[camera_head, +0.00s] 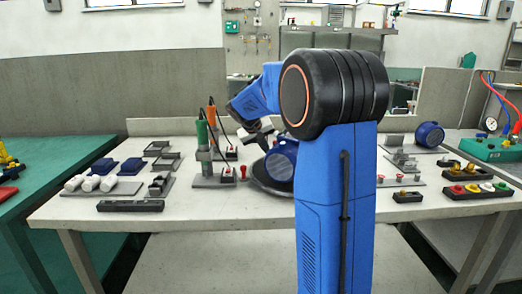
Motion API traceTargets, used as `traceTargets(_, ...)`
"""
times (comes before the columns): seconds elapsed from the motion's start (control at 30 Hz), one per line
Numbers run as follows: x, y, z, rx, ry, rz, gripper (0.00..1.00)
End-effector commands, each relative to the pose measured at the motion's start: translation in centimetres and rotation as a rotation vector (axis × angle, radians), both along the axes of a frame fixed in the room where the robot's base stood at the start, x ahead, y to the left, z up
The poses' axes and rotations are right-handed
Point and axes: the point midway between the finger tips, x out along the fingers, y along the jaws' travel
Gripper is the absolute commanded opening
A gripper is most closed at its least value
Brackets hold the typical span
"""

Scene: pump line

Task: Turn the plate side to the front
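A blue rounded motor-like body (282,161) stands on a dark round base (262,187) at the middle of the grey table, partly hidden behind my blue arm. No plate can be made out on the side that shows. My gripper (258,138) is just above and left of this body, small and partly covered by my arm. Whether it touches the body, and whether its fingers are open or shut, I cannot tell. A second blue rounded body (430,134) sits at the table's back right.
Green and orange upright tools (203,136) stand left of the round base. White cylinders (91,183), blue blocks (131,166) and dark brackets lie further left. A dark bar (130,206) lies near the front edge. Small fittings (407,197) and a coloured-knob strip (478,190) are at right.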

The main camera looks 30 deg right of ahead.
Motion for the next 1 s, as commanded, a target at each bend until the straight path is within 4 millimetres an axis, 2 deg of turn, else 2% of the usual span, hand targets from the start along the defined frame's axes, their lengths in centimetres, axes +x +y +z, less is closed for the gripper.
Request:
traceTargets(0.57, 0.0, -0.4, 0.0, 0.0, 0.001, -0.016, 0.0)
traceTargets(1.0, -0.5, -3.3, -0.1, 0.0, 0.001, -0.173, 0.0)
